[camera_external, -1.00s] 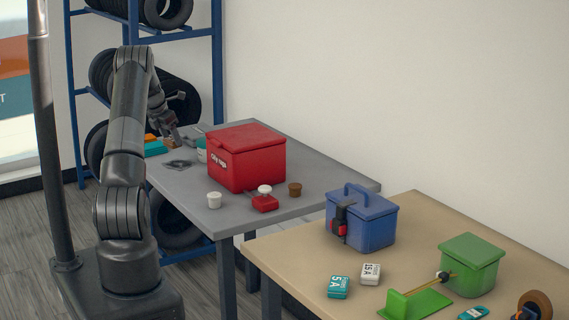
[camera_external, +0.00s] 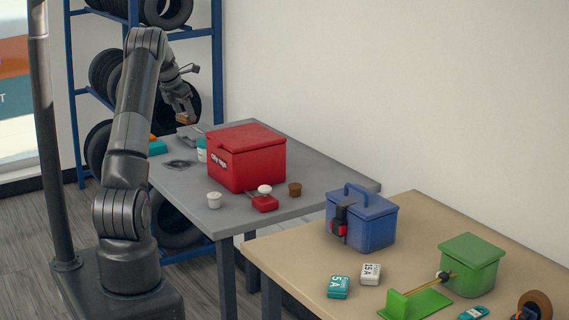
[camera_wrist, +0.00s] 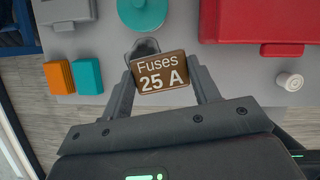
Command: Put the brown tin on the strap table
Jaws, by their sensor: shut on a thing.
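The brown tin (camera_wrist: 160,72), labelled "Fuses 25 A", is between the fingers of my gripper (camera_external: 184,108), which is shut on it. In the external view the tin (camera_external: 184,118) shows small at the gripper's tip, held above the far left end of the grey table (camera_external: 228,213). The tan table (camera_external: 290,247) stands nearer at the right. It carries a blue lidded box (camera_external: 374,228) with a dark strap and red buckle (camera_external: 341,222). A teal tin (camera_external: 338,287) and a white tin (camera_external: 370,273) lie in front of that box.
A green box (camera_external: 471,266) and green stand (camera_external: 415,304) occupy the tan table's right.

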